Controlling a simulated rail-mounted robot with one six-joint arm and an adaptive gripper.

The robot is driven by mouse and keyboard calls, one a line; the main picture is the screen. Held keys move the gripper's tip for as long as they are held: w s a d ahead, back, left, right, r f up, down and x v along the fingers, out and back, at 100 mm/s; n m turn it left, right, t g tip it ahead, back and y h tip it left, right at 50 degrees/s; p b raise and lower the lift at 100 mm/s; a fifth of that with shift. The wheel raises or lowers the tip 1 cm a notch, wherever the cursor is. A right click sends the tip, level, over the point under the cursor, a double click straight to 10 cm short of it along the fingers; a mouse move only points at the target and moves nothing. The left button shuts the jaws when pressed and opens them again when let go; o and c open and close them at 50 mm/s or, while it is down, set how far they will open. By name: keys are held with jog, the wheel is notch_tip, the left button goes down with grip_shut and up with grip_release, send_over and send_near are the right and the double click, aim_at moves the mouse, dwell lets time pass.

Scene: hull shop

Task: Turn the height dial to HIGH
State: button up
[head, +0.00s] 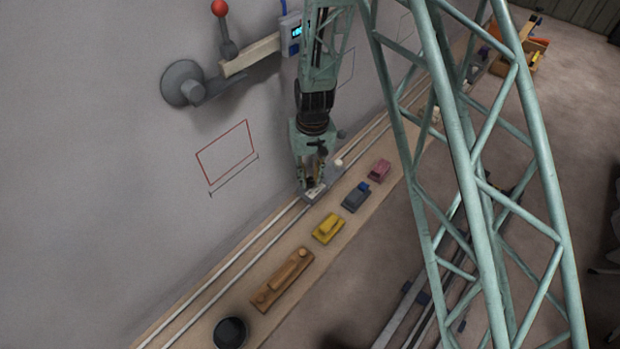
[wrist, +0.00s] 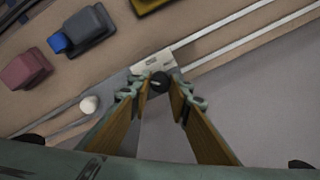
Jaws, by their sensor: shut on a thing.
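My gripper (head: 314,184) is low over the bench, at a small carriage (head: 316,195) on the pale rails. In the wrist view my gripper (wrist: 160,88) points at the carriage, its two brown-padded fingers converging on a dark round dial (wrist: 159,82). The fingertips are shut on this dial, one on each side. A white label plate (wrist: 153,62) with small marks lies just beyond the dial; its marks are too small to read. In the head view the dial is hidden by the fingers. I cannot tell which setting the dial points to.
A white round knob (wrist: 89,104) stands close by on the carriage. Yellow (head: 327,229), grey-and-blue (head: 356,197) and red (head: 380,170) tools, a wooden plane (head: 283,280) and a black round object (head: 230,332) lie along the bench. A red-knobbed lever (head: 226,30) is on the wall.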

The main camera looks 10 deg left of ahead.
aim_at(311, 180)
jog(key=o, duration=0.6)
jog(key=shift+r, duration=0.15)
jog(key=shift+d+r, duration=0.1)
jog(key=shift+r, duration=3.5)
jog(key=shift+o, duration=0.2)
